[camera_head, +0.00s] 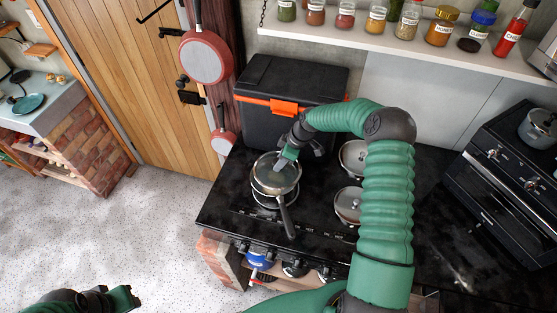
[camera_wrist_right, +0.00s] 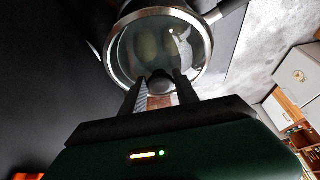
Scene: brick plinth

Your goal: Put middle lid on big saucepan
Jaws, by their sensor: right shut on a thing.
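The middle lid (camera_head: 267,172), round glass with a steel rim, is over the big saucepan (camera_head: 286,220) at the left of the hob. The saucepan's dark handle points toward the front. My right gripper (camera_head: 285,160) is shut on the lid's dark knob. In the right wrist view, my right gripper (camera_wrist_right: 160,90) has its fingers on both sides of the knob, and the glass lid (camera_wrist_right: 125,50) fills the space ahead. I cannot tell whether the lid's rim touches the saucepan all round. My left gripper (camera_head: 122,298) is empty at the bottom left, away from the hob; its jaw opening is unclear.
Two other lidded pots or lids, one behind (camera_head: 353,157) and one in front (camera_head: 347,204), are right of the saucepan. A black box with an orange latch (camera_head: 287,107) stands behind. Spice jars line a shelf (camera_head: 400,38). Red pans hang at the left.

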